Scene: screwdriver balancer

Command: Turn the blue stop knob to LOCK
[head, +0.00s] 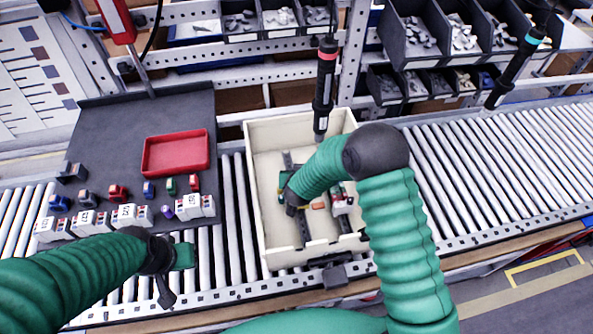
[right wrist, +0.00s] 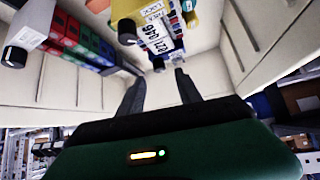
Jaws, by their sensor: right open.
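My right gripper (head: 292,198) reaches down into the cream crate (head: 257,215). In the right wrist view its two dark fingers (right wrist: 160,74) are apart with nothing between them. Beyond the fingertips is a row of parts with white printed labels (right wrist: 156,35), and a yellow block (right wrist: 125,12) with small lettering. A dark round knob (right wrist: 129,32) shows beside them. I cannot single out the blue stop knob with certainty; the parts there are small and partly cut off. My left gripper (head: 168,277) hangs over the rollers in front of the mat, its jaw state unclear.
A black mat (head: 100,130) holds a red tray (head: 175,153) and several small parts. A hanging screwdriver (head: 324,88) ends just above the crate. Rollers (head: 480,165) to the right are clear. Crate walls surround my right gripper. Dark parts bins (head: 415,30) stand behind.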

